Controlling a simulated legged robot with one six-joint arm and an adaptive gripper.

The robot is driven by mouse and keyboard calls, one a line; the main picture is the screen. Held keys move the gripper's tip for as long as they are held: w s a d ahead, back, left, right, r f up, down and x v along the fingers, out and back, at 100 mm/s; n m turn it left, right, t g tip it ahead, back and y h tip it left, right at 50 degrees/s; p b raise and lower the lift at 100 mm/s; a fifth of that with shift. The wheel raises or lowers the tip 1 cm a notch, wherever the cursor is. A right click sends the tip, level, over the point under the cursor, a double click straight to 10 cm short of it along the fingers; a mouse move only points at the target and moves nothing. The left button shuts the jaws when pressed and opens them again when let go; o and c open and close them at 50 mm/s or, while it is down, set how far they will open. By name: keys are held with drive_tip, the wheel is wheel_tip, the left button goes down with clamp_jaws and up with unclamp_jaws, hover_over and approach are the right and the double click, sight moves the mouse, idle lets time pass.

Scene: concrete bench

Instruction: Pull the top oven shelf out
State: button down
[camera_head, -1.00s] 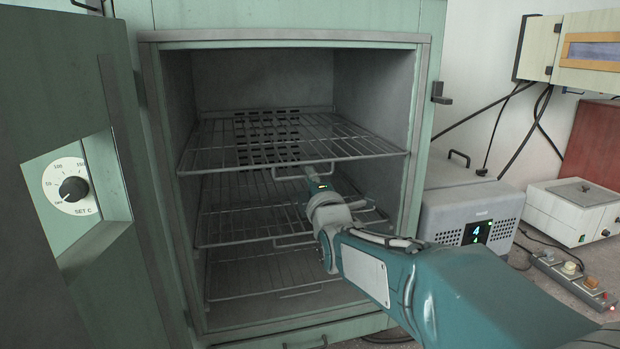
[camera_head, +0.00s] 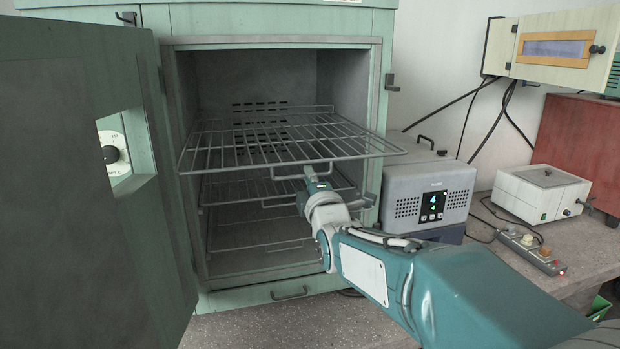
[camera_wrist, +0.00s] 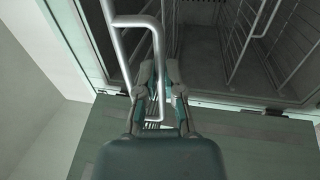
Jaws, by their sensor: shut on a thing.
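The top oven shelf (camera_head: 270,142) is a wire rack that sticks partly out of the green oven (camera_head: 175,28), its front edge beyond the oven's front frame. A loop handle hangs at the middle of its front edge; the handle (camera_wrist: 158,60) also shows in the wrist view. My gripper (camera_head: 308,172) is at this handle, below the shelf's front edge, and is shut on it. In the wrist view my gripper's fingers (camera_wrist: 161,75) lie close to the handle bar. The exact contact between the fingertips and the bar is partly hidden.
The oven door (camera_head: 85,190) stands open at the left. Two lower racks, the middle one (camera_head: 250,190) among them, stay inside. A grey box with a display (camera_head: 428,200) and a white box (camera_head: 540,192) stand on the bench at right. Space before the oven is open.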

drive_tip(key=shift+w+f, duration=0.15)
drive_tip(key=shift+f, duration=0.2)
drive_tip(key=c, duration=1)
unclamp_jaws()
drive_tip(key=shift+c, duration=0.2)
drive_tip(key=shift+a+r, duration=0.1)
drive_tip(key=shift+r, duration=0.1)
drive_tip(key=v, duration=1.2)
drive_tip(key=shift+f, duration=0.15)
